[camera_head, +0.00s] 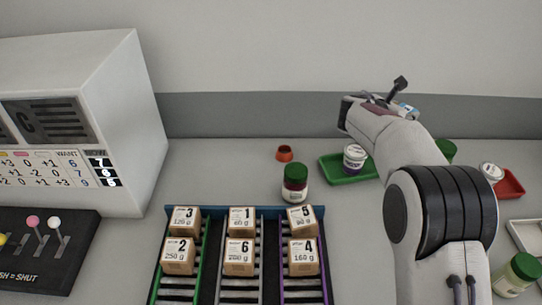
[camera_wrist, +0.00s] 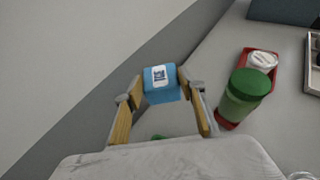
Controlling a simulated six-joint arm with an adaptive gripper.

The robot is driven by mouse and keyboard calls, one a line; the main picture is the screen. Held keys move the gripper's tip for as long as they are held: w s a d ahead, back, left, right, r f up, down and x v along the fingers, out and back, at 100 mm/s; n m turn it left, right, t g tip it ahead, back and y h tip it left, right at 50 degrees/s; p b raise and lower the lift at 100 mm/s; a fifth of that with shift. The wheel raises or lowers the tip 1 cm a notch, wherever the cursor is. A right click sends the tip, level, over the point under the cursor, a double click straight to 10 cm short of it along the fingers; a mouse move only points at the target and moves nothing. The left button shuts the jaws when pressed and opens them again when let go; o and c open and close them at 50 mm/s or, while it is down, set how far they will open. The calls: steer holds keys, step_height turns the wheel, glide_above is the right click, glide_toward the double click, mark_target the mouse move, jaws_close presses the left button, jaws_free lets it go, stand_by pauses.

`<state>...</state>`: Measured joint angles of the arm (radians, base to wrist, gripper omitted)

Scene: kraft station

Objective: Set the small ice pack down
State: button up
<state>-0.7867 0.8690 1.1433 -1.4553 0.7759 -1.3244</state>
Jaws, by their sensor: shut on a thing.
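The small ice pack (camera_wrist: 160,93) is a light blue block with a white printed label. In the wrist view it sits between the wooden-faced fingers of my gripper (camera_wrist: 163,98), which is shut on it. In the head view my gripper (camera_head: 402,98) is up at the back right, in front of the back wall and beyond the trays. Only a small blue and white bit of the ice pack (camera_head: 408,109) shows there, the rest hidden by the gripper and arm. The pack appears held above the counter; its exact height is hard to tell.
A green tray (camera_head: 331,169) holds a white-lidded jar (camera_head: 354,158). A red tray (camera_head: 514,186) holds another white-lidded jar (camera_head: 491,173). A green-lidded jar (camera_wrist: 246,97) stands close right of my gripper. Numbered boxes (camera_head: 240,255) sit on a rack in front.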

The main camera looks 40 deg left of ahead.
steer(key=s+a+f+n+y, duration=0.1)
steer(key=s+a+n+y, duration=0.1)
steer(key=s+a, duration=1.3)
steer(key=s+a+f+n+g+y, duration=0.1)
steer(key=s+a+f+n+y, duration=0.1)
steer(key=s+a, duration=1.3)
steer(key=shift+s+a+f+n+y, duration=0.35)
steer(key=shift+s+n+y, duration=0.25)
steer(key=shift+s+y, duration=0.45)
steer(key=shift+f, duration=3.1)
steer(key=shift+f, duration=1.85)
steer(key=shift+f, duration=0.1)
